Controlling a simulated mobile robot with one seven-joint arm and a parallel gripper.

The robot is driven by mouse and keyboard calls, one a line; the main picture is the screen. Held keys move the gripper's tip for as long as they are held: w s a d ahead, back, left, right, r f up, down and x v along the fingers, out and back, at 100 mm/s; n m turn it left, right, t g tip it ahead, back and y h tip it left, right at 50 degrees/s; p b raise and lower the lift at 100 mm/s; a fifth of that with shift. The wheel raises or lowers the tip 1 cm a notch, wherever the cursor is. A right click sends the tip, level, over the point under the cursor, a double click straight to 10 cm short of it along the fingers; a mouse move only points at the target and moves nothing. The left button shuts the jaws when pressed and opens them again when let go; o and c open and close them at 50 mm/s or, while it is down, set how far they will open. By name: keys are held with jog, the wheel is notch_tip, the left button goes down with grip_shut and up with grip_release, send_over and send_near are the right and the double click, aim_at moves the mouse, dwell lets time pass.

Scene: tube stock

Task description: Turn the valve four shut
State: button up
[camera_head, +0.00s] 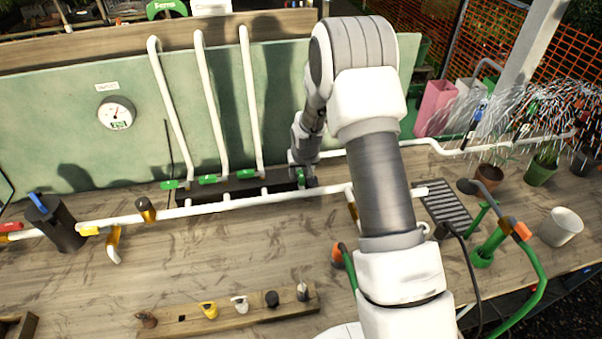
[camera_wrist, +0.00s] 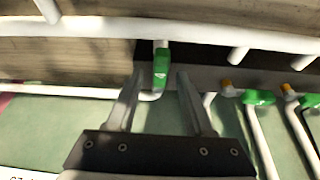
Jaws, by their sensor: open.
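Green valve handles sit in a row on a dark manifold block (camera_head: 235,190). Three, the left handle (camera_head: 170,185), the middle handle (camera_head: 208,179) and the right handle (camera_head: 246,173), stand below upright white pipes. A fourth green handle (camera_wrist: 161,67), apparently valve four, is at the manifold's right end, mostly hidden behind my gripper (camera_head: 306,178) in the head view. In the wrist view, my gripper (camera_wrist: 157,76) is open, its fingertips on either side of this handle. Contact cannot be told. This handle points lengthwise between the fingers, while the neighbouring handle (camera_wrist: 258,97) lies crosswise.
Water sprays at the right (camera_head: 540,120), by the far end of a white pipe (camera_head: 450,150). A white pipe (camera_head: 250,202) runs in front of the manifold. A gauge (camera_head: 116,114) hangs on the green back panel. A wooden rack (camera_head: 235,318) with small fittings lies nearer.

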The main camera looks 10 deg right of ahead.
grip_shut()
dwell(1.4)
